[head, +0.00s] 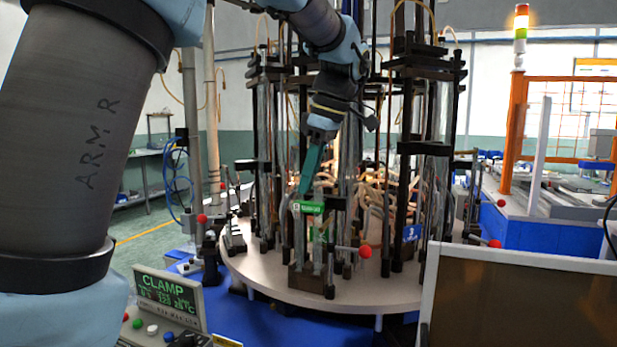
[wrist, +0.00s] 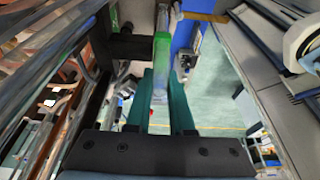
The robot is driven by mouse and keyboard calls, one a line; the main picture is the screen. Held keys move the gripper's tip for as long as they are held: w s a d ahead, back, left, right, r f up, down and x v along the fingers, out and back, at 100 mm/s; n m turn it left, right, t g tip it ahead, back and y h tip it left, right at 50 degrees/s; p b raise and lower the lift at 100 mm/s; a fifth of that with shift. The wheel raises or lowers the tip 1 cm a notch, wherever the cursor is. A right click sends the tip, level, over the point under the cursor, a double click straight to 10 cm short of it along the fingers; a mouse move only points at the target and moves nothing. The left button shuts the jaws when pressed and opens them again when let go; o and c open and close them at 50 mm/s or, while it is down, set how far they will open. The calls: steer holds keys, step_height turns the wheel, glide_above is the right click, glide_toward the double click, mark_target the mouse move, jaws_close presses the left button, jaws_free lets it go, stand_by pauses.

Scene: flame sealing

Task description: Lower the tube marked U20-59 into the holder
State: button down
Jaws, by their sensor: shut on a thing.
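My gripper (head: 309,187) reaches down from above at the front of the round machine, its teal fingers tilted slightly. In the wrist view, the two fingers (wrist: 161,88) are shut on a slim pale tube (wrist: 161,50) with a green band. The tube's marking U20-59 is not legible. In the head view the tube is hard to separate from the clear rods and the green label (head: 308,207) just below the fingertips. A dark holder (head: 305,280) stands on the turntable below the gripper. I cannot tell whether the tube's lower end touches it.
The pale round turntable (head: 258,276) carries several tall dark posts close around my gripper. A red-knobbed lever (head: 364,252) sticks out right of the holder. A blue label (head: 412,232) marks a neighbouring station. A panel reading CLAMP (head: 168,297) stands at front left.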

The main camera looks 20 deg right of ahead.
steer(key=shift+f, duration=0.25)
steer(key=c, duration=0.7)
jaws_free()
steer(key=shift+r, duration=0.2)
steer(key=shift+r+p, duration=1.95)
steer(key=shift+r, duration=0.2)
steer(key=b+v, duration=0.1)
steer(key=v, duration=0.9)
steer(key=shift+d+r, duration=0.15)
steer(key=shift+r, duration=0.15)
